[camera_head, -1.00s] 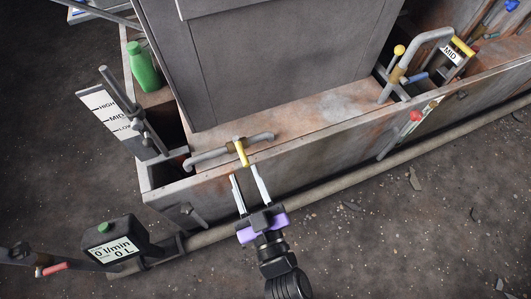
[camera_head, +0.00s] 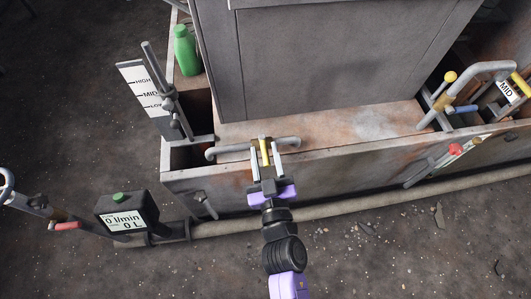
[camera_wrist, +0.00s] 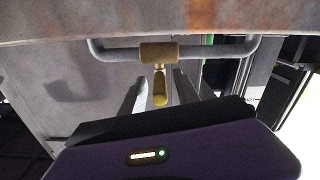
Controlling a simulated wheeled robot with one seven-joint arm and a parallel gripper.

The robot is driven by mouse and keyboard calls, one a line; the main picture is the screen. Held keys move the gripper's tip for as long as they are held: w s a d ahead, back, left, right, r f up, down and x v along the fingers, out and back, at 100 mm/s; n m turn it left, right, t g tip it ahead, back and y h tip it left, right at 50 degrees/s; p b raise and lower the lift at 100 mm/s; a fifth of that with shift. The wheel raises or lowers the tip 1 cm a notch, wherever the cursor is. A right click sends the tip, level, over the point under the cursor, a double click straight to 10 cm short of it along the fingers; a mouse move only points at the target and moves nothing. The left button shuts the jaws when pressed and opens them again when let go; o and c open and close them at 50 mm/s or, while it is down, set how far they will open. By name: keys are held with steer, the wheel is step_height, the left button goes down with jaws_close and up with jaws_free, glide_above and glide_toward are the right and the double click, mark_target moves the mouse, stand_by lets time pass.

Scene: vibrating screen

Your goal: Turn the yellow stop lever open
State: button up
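The yellow stop lever (camera_head: 264,152) sits on a brass valve body in the middle of a grey pipe (camera_head: 229,149) along the front edge of the rusty box. In the wrist view the lever (camera_wrist: 160,88) points toward me below the brass valve body (camera_wrist: 160,53). My gripper (camera_head: 265,162) is at the lever with its two fingers apart, one on each side of it. It also shows in the wrist view (camera_wrist: 160,92), with visible gaps between the lever and both fingers. I see no contact.
A flow meter (camera_head: 126,213) reading 0 l/min and 0 L stands at the lower left. A HIGH/MID/LOW gauge board (camera_head: 146,93) and a green bottle (camera_head: 186,50) are at the back left. A red-knobbed lever (camera_head: 455,149) is on the right. The floor in front is mostly clear.

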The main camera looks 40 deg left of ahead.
jaws_close()
stand_by(1.5)
